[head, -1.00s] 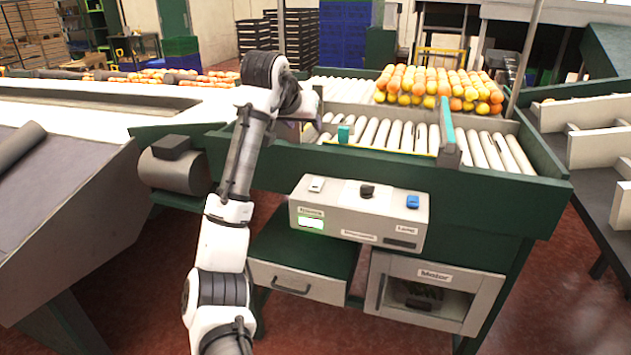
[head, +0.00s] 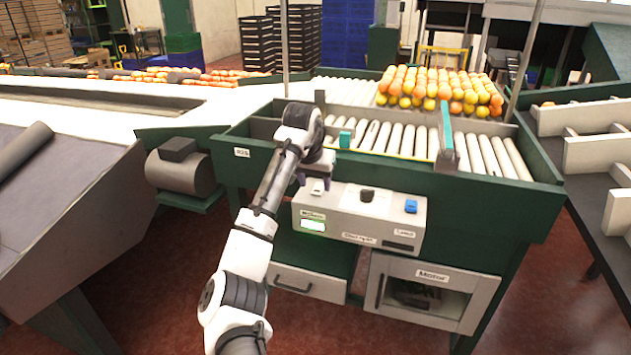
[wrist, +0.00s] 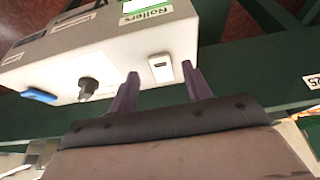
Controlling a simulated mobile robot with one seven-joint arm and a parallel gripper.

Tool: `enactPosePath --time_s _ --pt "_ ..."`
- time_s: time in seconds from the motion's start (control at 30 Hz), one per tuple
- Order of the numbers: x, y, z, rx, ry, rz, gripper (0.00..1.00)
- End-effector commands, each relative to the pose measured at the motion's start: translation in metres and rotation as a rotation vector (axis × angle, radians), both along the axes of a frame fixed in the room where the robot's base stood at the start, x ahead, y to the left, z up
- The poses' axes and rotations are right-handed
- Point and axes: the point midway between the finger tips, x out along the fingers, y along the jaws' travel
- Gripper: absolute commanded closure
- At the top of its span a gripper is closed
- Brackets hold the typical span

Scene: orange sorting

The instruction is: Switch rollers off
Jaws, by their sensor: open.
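The control box (head: 340,215) is a pale grey panel on the front of the green roller table. Its white rollers switch (head: 318,187) is at the left of its top face, above a lit green display (head: 312,226). My gripper (head: 314,181) is open with dark purple fingers close by the switch. In the wrist view the gripper (wrist: 160,75) has one finger on each side of the switch; I cannot tell whether they touch it.
A black knob (head: 367,195) and a blue switch (head: 411,206) sit right of the white switch on the box. Behind are the rollers (head: 395,137) with a teal-topped divider (head: 447,135) and a pile of oranges (head: 440,90). A motor cabinet (head: 432,290) is below.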

Motion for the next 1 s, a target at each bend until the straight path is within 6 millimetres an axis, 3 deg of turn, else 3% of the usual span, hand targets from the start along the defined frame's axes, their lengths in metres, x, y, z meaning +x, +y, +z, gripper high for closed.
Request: enactPosePath --time_s 0.2,0.53,0.87,1.0 --pt "0.008 -0.002 -0.019 0.000 0.001 0.000 0.51" --pt "0.009 -0.003 -0.022 0.000 -0.001 0.000 0.51" --pt "0.009 -0.003 -0.022 0.000 -0.001 0.000 0.94" --pt "0.009 -0.003 -0.021 0.002 0.008 0.000 0.96"
